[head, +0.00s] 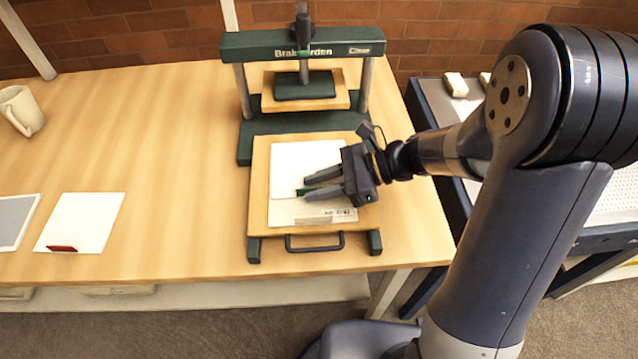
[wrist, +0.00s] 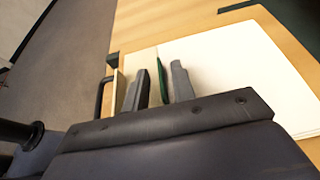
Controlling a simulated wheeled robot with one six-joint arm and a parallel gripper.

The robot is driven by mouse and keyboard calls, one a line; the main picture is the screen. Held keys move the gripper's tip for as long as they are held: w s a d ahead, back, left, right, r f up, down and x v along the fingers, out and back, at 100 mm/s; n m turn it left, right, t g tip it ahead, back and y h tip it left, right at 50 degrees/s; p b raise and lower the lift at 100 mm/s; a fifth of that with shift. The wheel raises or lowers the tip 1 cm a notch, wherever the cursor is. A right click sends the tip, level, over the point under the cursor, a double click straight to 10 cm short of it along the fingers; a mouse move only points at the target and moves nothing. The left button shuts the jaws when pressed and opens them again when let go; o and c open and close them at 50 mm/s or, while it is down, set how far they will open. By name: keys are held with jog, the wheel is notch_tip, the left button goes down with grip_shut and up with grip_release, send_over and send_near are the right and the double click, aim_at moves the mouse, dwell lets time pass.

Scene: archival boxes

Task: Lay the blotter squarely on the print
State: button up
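The white blotter (head: 300,160) lies on the print (head: 285,214) on the press's pulled-out wooden board. The print's lower strip, with small printed marks, shows below the blotter's near edge. A green tab (head: 300,192) stands at that near edge. My gripper (head: 306,187) is low over the blotter from the right, its fingers on either side of the tab. In the wrist view the green tab (wrist: 161,75) stands between the two fingers (wrist: 158,78), with gaps visible on both sides. The gripper hides the blotter's right part, so its squareness there cannot be told.
The green press frame (head: 302,45) stands behind the board (head: 260,190), with a handle (head: 314,243) in front. A white sheet with a red tab (head: 80,222) and a grey sheet (head: 14,222) lie left. The table between is clear.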

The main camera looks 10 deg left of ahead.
jog(key=v, duration=1.2)
jog(key=shift+p, duration=0.35)
